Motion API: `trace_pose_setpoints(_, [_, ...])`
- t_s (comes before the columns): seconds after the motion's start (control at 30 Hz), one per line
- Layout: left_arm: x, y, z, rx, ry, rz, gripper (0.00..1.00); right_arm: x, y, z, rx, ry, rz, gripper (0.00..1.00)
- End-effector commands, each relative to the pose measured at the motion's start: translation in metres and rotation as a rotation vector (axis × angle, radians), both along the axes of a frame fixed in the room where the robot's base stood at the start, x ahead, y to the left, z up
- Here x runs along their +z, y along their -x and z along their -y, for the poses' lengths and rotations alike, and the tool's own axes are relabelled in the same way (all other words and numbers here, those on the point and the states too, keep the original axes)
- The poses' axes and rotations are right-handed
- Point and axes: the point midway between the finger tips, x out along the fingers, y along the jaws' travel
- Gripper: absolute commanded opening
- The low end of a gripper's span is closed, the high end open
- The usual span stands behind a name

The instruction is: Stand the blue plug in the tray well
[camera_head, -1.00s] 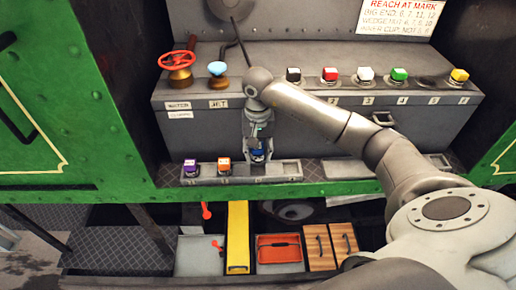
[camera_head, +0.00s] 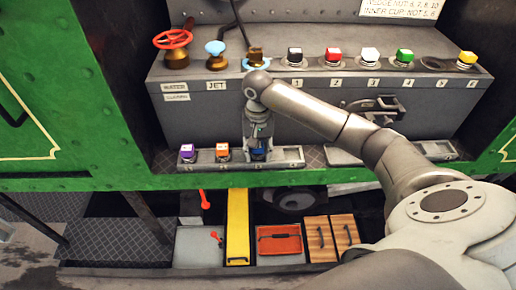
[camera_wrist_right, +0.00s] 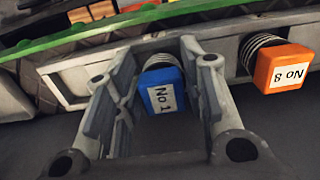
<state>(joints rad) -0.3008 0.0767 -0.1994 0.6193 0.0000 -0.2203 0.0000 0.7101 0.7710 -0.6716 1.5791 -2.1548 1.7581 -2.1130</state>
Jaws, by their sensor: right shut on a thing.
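The blue plug (camera_head: 259,155), labelled No 1 in the right wrist view (camera_wrist_right: 163,92), is upright at the tray (camera_head: 289,156), in line with the other plugs. My right gripper (camera_head: 259,143) is shut on it, with one finger on each side. In the wrist view its ridged neck meets the tray, but I cannot tell whether its foot is fully down in a well. An orange plug (camera_head: 222,150) and a purple plug (camera_head: 187,151) stand in the tray to its left. My left gripper is not in view.
Behind the tray is a grey bench with black (camera_head: 295,55), red (camera_head: 333,56), white, green and yellow plugs. A red handwheel (camera_head: 172,39) and a blue knob (camera_head: 215,48) stand at its left. An open brass fitting (camera_head: 256,58) is behind my arm.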

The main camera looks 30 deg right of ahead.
Motion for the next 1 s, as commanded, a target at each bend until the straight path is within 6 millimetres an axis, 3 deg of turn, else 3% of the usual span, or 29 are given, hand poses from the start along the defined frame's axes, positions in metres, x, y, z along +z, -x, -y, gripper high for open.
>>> trace_pose_setpoints(0.3, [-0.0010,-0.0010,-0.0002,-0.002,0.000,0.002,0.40,-0.0003,-0.0006,0.0003,-0.001,0.000,0.002,0.00])
trace_pose_setpoints(0.33, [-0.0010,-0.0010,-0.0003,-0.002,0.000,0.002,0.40,-0.0002,-0.0006,0.0004,-0.001,0.000,0.002,0.40])
trace_pose_setpoints(0.4, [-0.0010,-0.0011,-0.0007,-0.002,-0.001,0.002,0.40,-0.0003,-0.0006,0.0004,-0.001,0.000,0.002,0.49])
trace_pose_setpoints(0.5, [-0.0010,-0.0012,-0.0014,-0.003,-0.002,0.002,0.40,-0.0005,-0.0005,0.0004,-0.001,0.000,0.002,0.62])
trace_pose_setpoints(0.73, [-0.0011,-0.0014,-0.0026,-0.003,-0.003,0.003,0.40,-0.0010,-0.0001,0.0003,-0.001,0.001,0.001,0.63])
trace_pose_setpoints(0.97, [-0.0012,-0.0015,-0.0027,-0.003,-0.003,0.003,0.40,-0.0018,0.0002,0.0002,0.000,0.001,-0.001,0.91])
trace_pose_setpoints(1.0, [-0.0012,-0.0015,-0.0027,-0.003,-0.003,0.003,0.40,-0.0017,0.0002,0.0003,0.000,0.001,-0.001,0.91])
